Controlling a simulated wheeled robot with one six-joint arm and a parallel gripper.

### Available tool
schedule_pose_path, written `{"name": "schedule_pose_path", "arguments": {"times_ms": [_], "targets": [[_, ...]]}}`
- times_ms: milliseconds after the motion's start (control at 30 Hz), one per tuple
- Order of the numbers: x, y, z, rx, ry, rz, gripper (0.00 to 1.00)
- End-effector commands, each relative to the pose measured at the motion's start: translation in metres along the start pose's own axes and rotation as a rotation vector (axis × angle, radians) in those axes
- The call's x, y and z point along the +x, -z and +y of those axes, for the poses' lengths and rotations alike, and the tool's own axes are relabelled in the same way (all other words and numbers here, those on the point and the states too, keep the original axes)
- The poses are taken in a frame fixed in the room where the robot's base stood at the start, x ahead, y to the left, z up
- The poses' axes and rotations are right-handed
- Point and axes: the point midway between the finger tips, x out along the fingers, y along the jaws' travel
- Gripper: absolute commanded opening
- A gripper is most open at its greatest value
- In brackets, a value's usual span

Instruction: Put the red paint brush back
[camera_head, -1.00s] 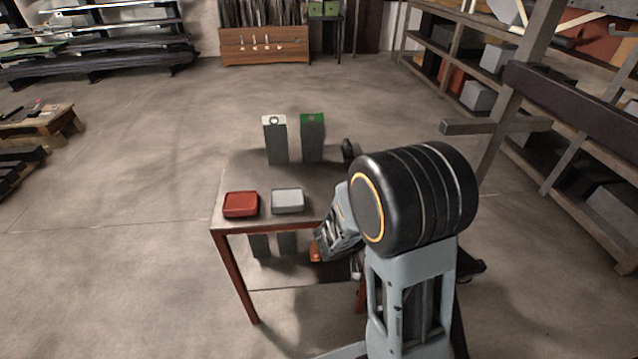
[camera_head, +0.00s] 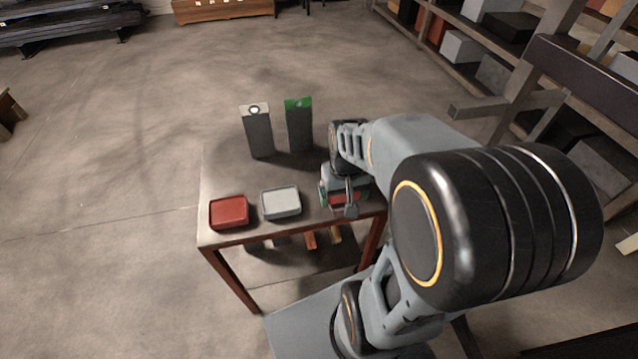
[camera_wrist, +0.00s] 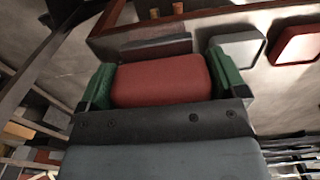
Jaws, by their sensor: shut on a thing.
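My gripper (camera_head: 342,192) is over the right front part of the table (camera_head: 222,170). Its green fingertips show in the wrist view, shut on both sides of a red rounded thing (camera_wrist: 162,82). This seems to be the red paint brush, though no brush shape can be made out. A grey-brown band shows just past it. In the head view my gripper and arm hide most of it. Whether it touches the tabletop cannot be told. A red shallow tray (camera_head: 230,212) and a light grey one (camera_head: 281,203) sit along the front edge, left of my gripper.
Two dark upright stands are at the table's back, one white-topped (camera_head: 258,135), one green-topped (camera_head: 300,128). Orange pieces (camera_head: 311,240) show below the front edge. Shelving (camera_head: 490,72) stands at the right. The floor left of the table is clear.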

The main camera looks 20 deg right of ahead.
Motion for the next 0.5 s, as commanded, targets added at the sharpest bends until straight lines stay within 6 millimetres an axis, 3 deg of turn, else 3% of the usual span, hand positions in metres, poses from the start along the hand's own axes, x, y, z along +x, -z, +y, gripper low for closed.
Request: {"name": "schedule_pose_path", "arguments": {"times_ms": [233, 500], "targets": [[0.014, 0.041, -0.006, -0.013, 0.010, -0.017, 0.71], [0.050, 0.100, -0.009, -0.013, 0.009, -0.018, 0.71]]}}
